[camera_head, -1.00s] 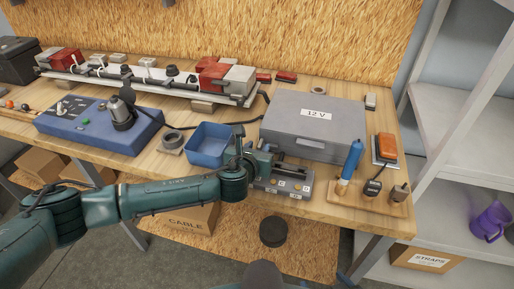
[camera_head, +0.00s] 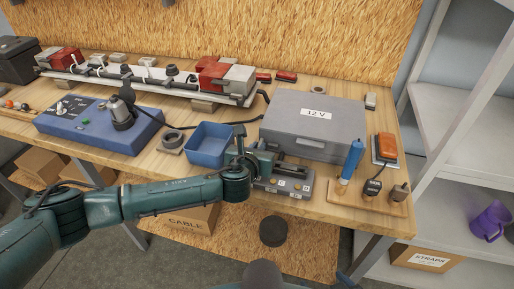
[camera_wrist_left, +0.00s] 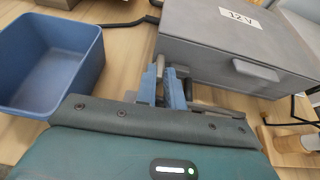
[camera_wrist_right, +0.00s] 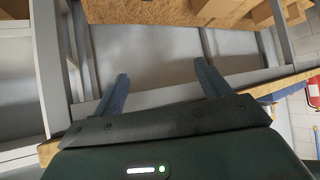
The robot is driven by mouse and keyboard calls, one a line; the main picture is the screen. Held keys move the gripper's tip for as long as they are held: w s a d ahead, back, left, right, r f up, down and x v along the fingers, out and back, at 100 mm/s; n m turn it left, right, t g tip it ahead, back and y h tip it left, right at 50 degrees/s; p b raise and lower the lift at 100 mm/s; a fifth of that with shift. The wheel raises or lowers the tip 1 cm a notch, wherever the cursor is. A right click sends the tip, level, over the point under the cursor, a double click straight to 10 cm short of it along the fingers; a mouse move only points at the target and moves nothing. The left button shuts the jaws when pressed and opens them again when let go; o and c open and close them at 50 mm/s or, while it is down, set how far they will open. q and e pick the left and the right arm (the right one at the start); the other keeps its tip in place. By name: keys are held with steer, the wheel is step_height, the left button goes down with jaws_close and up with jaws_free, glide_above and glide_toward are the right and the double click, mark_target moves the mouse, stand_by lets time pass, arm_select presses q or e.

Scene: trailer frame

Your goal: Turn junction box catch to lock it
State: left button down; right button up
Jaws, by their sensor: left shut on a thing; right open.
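A small grey box (camera_head: 285,188) with labels and small round parts on its front lies at the front edge of the bench. My left gripper (camera_head: 272,160) is over this box and just in front of the large grey case marked 12 V (camera_head: 325,108). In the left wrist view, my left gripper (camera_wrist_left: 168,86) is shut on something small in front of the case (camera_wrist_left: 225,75). Its fingers and mount hide most of the held part, so I cannot make out the catch's shape or angle. My right gripper (camera_wrist_right: 163,88) is open and empty, away from the bench objects.
A blue open bin (camera_head: 208,146) stands left of my left gripper. A blue-handled tool (camera_head: 352,160) and other tools stand in a wooden holder (camera_head: 345,194) to the right. Grey shelving (camera_head: 470,125) is beyond the bench's right end.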

mark_target(273, 146)
arm_select(q)
steer(key=n+y, duration=0.1)
steer(key=d+n+y, duration=0.1)
steer(key=shift+s+d+y, duration=0.1)
steer(key=shift+y, duration=0.3)
steer(key=n+y, duration=0.1)
steer(key=d+n+y, duration=0.1)
steer(key=n+y, duration=0.2)
steer(key=d+n+y+b, duration=0.1)
steer(key=shift+w+f+n+g+y, duration=0.2)
steer(key=shift+n+g+y, duration=0.1)
steer(key=shift+g+y, duration=0.1)
steer(key=shift+w+d+n+g+y+b, duration=0.2)
steer(key=shift+d+n+g+y+b, duration=0.15)
steer(key=shift+n+y+b, duration=0.6)
steer(key=shift+w+r+n+g+y+b, duration=0.1)
steer(key=shift+n+g+y+b, duration=0.25)
steer(key=shift+y+b, duration=0.15)
arm_select(e)
steer(key=shift+w+a+f+t, duration=0.3)
steer(key=shift+a+f, duration=0.2)
steer(key=shift+f, duration=0.15)
arm_select(q)
steer(key=shift+r, duration=0.1)
arm_select(e)
steer(key=shift+r, duration=0.15)
